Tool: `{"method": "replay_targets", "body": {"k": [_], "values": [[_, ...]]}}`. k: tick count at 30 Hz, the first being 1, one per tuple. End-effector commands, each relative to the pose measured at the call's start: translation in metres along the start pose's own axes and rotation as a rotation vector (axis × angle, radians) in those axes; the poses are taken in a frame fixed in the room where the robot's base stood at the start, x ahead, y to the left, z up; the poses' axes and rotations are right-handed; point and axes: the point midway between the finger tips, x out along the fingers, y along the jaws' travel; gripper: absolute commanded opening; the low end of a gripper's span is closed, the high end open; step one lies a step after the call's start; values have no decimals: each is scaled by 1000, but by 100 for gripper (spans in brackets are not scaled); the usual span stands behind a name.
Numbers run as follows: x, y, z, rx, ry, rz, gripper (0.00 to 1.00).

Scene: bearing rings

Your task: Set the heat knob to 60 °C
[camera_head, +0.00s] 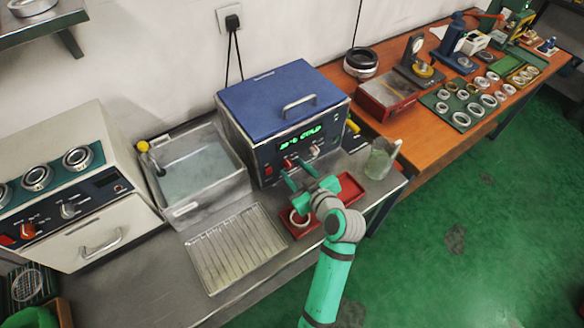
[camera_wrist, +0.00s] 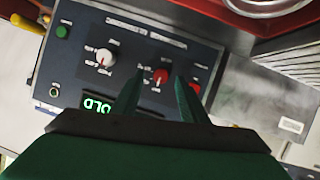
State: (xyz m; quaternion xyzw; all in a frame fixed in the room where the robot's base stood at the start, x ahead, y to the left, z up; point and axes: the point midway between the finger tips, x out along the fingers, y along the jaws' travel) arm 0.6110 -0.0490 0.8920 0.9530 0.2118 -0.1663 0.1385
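The blue-lidded heater box (camera_head: 283,100) has a dark front panel with a green lit display (camera_head: 301,137), which reads COLD in part. In the wrist view the panel is upside down. A red knob (camera_wrist: 160,75) and a pale-grey knob (camera_wrist: 105,56) are on it; their small labels are too blurred to read. My gripper (camera_head: 296,168) is in front of the panel. In the wrist view my gripper (camera_wrist: 159,82) is open, its two green fingertips either side of the red knob with gaps. I cannot tell how far they are from the panel.
A water basin (camera_head: 194,173) and a wire rack (camera_head: 237,247) are left of my arm. A red tray (camera_head: 349,189) with a ring lies below it, a glass beaker (camera_head: 380,160) to the right. A cream oven (camera_head: 95,175) with its own knobs stands far left.

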Motion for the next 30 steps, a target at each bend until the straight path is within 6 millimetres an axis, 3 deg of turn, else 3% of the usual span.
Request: {"method": "replay_targets", "body": {"k": [6,15,21,30], "values": [[18,-3,-1,-2,0,-5,40],[20,-3,-1,-2,1,-4,40],[19,-1,0,-2,0,-2,0],[19,-1,0,22,-1,-12,0]]}}
